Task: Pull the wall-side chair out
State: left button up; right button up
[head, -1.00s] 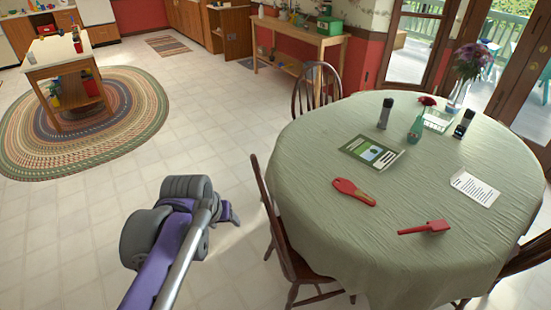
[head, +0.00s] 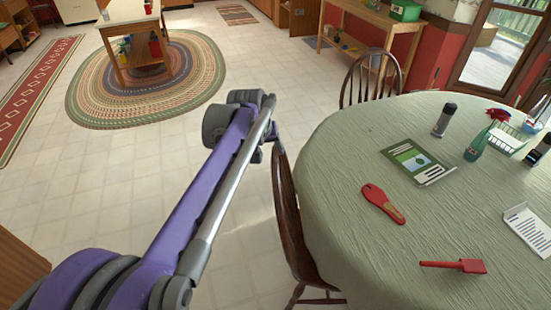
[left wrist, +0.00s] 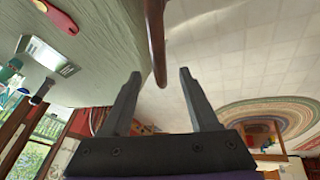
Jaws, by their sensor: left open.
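A dark wooden chair (head: 286,215) with a spindle back stands at the left side of the round table. A second such chair (head: 348,88) stands at the table's back, nearer the red wall. My left gripper (head: 275,134) is at the top of the left-side chair's back; its fingers are mostly hidden in the head view. In the left wrist view, the left gripper (left wrist: 160,76) is open, with the brown chair back's edge (left wrist: 156,40) between its fingers. Contact cannot be told. My right gripper is out of view.
The table (head: 350,150), under a green cloth, holds a red-handled tool (head: 383,204), a red scoop (head: 455,266), a booklet (head: 418,162) and bottles. The tiled floor (head: 80,190) left of the chair is clear up to the braided rug (head: 190,85).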

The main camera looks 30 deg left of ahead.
aim_at(275, 160)
pick_arm(q)
jog(key=x, duration=0.6)
jog(key=shift+w+f, duration=0.2)
jog(key=shift+c, duration=0.2)
grip_shut()
dwell(1.0)
